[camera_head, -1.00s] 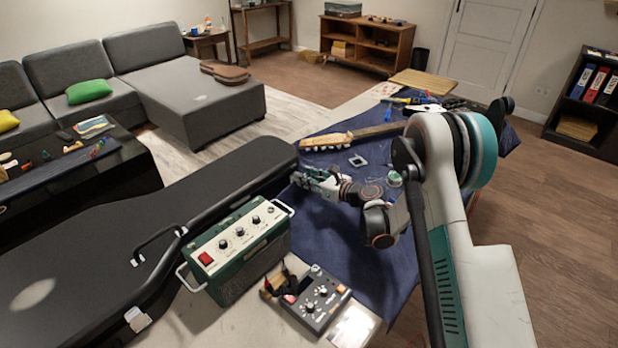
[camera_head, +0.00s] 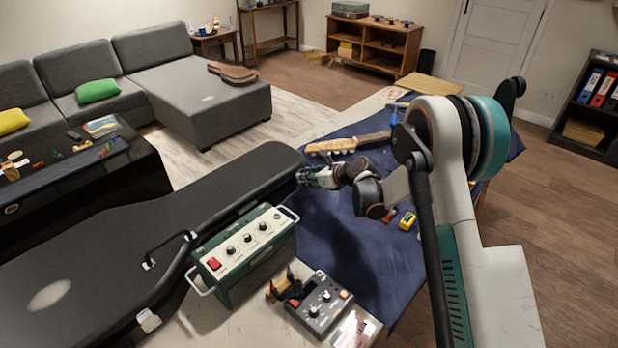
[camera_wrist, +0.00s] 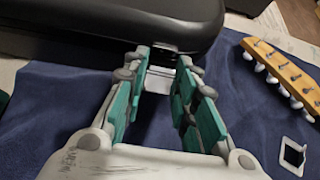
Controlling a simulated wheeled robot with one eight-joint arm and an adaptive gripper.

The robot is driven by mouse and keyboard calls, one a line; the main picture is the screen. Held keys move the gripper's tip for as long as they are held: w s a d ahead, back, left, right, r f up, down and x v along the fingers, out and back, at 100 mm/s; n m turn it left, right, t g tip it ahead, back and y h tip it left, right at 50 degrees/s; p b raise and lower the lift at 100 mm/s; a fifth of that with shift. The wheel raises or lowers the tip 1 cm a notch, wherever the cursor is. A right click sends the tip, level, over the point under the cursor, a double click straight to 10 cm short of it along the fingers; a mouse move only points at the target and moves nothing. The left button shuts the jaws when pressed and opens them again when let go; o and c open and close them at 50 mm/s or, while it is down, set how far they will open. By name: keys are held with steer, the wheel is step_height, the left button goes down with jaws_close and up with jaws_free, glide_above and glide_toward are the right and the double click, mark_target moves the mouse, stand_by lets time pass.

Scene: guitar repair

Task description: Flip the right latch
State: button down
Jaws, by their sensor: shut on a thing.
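The black guitar case (camera_head: 120,235) lies closed across the left of the bench. Its narrow end also shows at the top of the wrist view (camera_wrist: 120,22). The right latch (camera_wrist: 157,80) is a small pale metal piece at the edge of that end, and it sits between my fingers. My gripper (camera_wrist: 163,62) is shut on the latch, with one green-padded finger on each side. In the head view my gripper (camera_head: 306,177) is at the case's narrow end, and the latch is too small to make out there. The left latch (camera_head: 148,319) shows at the case's near side.
A green amplifier (camera_head: 245,252) stands close beside the case, with a grey pedal (camera_head: 320,304) in front of it. A guitar neck (camera_head: 345,143) lies behind my gripper, and a square frame (camera_wrist: 293,153) lies to its right. Blue cloth (camera_head: 345,250) between is mostly clear.

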steer(key=c, duration=1.3)
jaws_free()
steer(key=v, duration=1.2)
steer(key=shift+r, duration=0.1)
